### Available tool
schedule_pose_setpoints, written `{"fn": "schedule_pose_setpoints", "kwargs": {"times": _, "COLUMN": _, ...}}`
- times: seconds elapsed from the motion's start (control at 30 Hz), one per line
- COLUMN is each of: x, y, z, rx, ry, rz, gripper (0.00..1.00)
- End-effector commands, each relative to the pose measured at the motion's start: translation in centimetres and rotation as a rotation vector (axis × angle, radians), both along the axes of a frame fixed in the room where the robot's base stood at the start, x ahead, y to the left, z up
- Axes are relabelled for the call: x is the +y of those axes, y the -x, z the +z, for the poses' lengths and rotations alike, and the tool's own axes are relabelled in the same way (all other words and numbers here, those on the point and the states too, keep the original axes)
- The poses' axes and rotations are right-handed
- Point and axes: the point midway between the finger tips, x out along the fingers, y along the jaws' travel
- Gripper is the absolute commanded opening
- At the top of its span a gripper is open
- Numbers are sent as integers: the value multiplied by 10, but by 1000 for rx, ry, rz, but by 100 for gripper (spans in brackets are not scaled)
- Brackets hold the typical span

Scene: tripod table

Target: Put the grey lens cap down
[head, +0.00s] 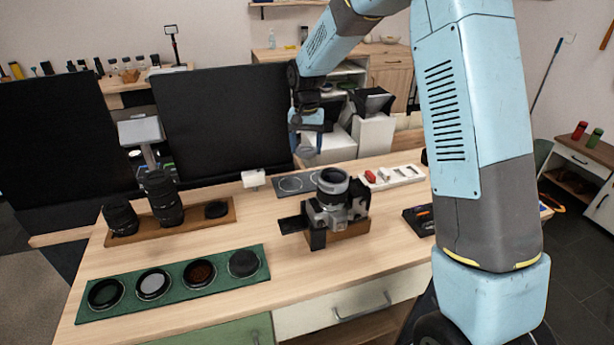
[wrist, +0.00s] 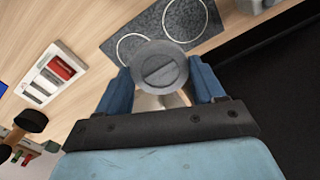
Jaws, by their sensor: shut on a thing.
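My gripper (head: 307,140) is over the back edge of the table in the head view, above and behind the dark mat (head: 290,185). In the wrist view, my gripper (wrist: 160,88) is shut on the grey lens cap (wrist: 160,70), a round disc with a bar across its face. The cap is between the two blue fingers and looks raised above the table. The dark mat (wrist: 150,28) with two white ring outlines lies beyond it. The cap overlaps the lower edge of the left ring in this view. Both rings look empty. In the head view the cap is small and hard to make out.
A camera (head: 335,205) stands in front of the mat. A white tray (head: 395,177) with a red item lies right of it, a small white block (head: 253,178) left. A wooden board (head: 190,222) holds lenses; a green tray (head: 170,298) holds several round filters.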

Motion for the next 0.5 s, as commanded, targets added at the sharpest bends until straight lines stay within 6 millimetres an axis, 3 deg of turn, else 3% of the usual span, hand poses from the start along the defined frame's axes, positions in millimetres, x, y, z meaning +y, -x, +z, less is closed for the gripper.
{"fn": "schedule_pose_setpoints", "kwargs": {"times": 0.3, "x": -2, "y": -1, "z": -50, "rx": 3, "ry": 1, "rz": -4, "gripper": 34}}
{"fn": "schedule_pose_setpoints", "kwargs": {"times": 0.5, "x": -1, "y": -1, "z": -62, "rx": 0, "ry": 0, "rz": -2, "gripper": 34}}
